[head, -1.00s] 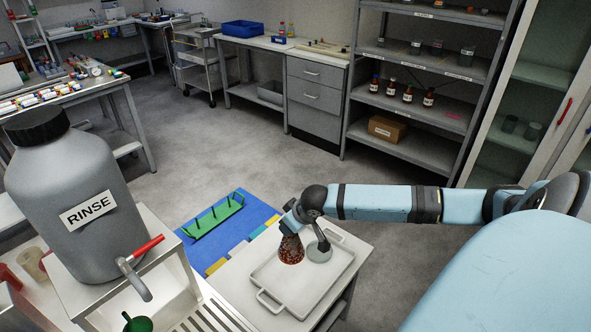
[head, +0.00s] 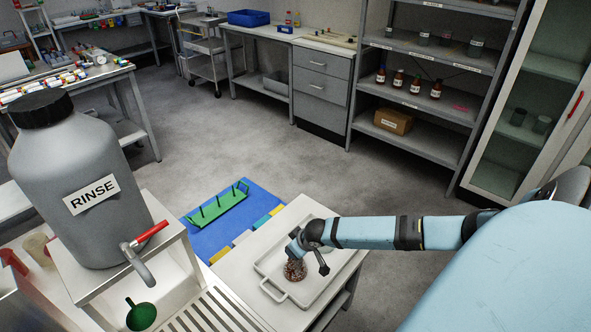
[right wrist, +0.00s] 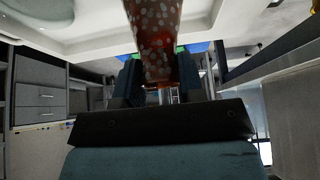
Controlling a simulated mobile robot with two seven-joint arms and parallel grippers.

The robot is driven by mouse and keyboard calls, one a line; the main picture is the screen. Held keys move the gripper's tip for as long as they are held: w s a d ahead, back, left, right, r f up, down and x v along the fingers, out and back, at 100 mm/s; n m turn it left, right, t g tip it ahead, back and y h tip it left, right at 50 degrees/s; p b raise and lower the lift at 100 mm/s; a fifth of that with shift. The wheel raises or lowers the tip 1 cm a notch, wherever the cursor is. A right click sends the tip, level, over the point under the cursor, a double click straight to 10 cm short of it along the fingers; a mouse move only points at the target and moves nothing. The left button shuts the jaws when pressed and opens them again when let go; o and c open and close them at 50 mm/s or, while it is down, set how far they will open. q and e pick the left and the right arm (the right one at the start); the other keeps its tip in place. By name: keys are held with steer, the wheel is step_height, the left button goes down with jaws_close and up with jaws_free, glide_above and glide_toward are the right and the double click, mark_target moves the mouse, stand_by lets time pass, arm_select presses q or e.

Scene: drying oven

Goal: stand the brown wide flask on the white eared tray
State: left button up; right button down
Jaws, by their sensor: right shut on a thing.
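The brown wide flask (head: 294,270) is speckled and upright, over the near left part of the white eared tray (head: 303,300). I cannot tell whether its base touches the tray floor. My right gripper (head: 296,250) comes in from the right and is shut on the flask's upper part. In the right wrist view the flask (right wrist: 156,40) sits between the two fingers (right wrist: 160,82). The tray lies on a white table, its near ear toward me. My right arm hides part of the tray. My left gripper is not in view.
A blue mat with a green rack (head: 218,207) lies behind the tray's left side. A large grey RINSE bottle (head: 85,180) with a red-handled tap stands at the left, with a green funnel (head: 141,314) below. Shelves (head: 425,100) stand at the back right.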

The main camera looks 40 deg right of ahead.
steer(key=c, duration=0.7)
jaws_free()
steer(key=a+p+v, duration=0.1)
steer(key=v, duration=1)
steer(key=shift+s+a+f+n+t+y, duration=0.4)
steer(key=shift+s+a+t, duration=0.45)
steer(key=shift+s+a, duration=2.45)
steer(key=shift+s+a+f+n+t+y, duration=0.25)
steer(key=shift+s+a+f+t+y, duration=0.85)
steer(key=shift+a, duration=3.9)
steer(key=shift+s+a+r+n+t+h, duration=0.1)
steer(key=shift+s+a+r+n+t, duration=0.35)
steer(key=shift+s+a, duration=3.05)
steer(key=shift+w+a+f, duration=0.1)
steer(key=shift+w+a, duration=0.5)
steer(key=shift+w, duration=0.1)
